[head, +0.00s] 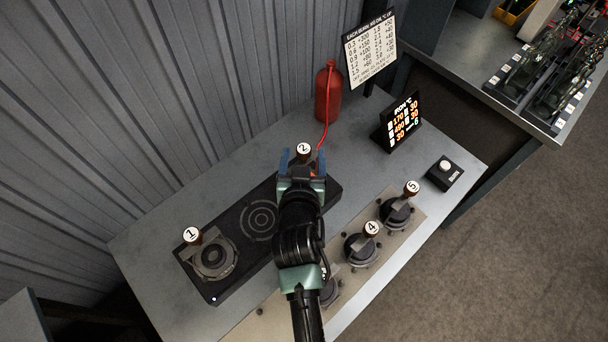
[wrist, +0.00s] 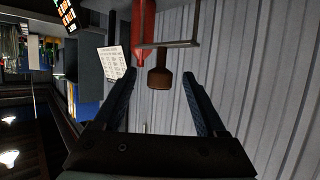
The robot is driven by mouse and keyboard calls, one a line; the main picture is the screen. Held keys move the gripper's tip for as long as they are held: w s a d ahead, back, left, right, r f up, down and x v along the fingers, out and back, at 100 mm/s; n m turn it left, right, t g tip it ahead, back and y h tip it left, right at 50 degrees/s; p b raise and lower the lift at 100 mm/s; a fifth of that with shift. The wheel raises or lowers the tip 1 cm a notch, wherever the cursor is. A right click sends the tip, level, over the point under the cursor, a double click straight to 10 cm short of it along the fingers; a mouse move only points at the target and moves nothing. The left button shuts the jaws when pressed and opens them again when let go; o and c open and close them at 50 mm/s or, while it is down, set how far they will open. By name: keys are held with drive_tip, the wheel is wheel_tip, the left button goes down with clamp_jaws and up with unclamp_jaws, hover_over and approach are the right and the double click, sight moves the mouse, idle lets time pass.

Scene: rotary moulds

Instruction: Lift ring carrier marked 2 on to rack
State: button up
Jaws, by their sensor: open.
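The ring carrier marked 2 (head: 303,149) shows its round white label and brown handle in the head view, at the far right part of a long black plate (head: 330,190). Its ring is hidden behind my gripper. My gripper (head: 303,162) is open, with one blue finger on each side of the handle. In the wrist view the brown handle (wrist: 159,78) and a grey metal bar (wrist: 168,44) lie between and beyond the fingertips of my gripper (wrist: 159,73). The fingers appear apart from the handle. I cannot tell for certain which thing is the rack.
Carrier 1 (head: 212,258) sits on the plate's left end, near bare concentric rings (head: 262,218). Carriers 4 (head: 361,247) and 5 (head: 398,212) stand on a beige strip (head: 262,326). A red bottle (head: 327,92), display (head: 399,122) and button box (head: 445,174) stand nearby.

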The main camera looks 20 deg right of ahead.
sight(304, 145)
drive_tip(key=shift+p+x, duration=0.7)
drive_tip(key=shift+x, duration=1.85)
drive_tip(key=shift+r, duration=0.15)
clamp_jaws()
drive_tip(key=shift+w+r, duration=0.15)
drive_tip(key=shift+r, duration=0.1)
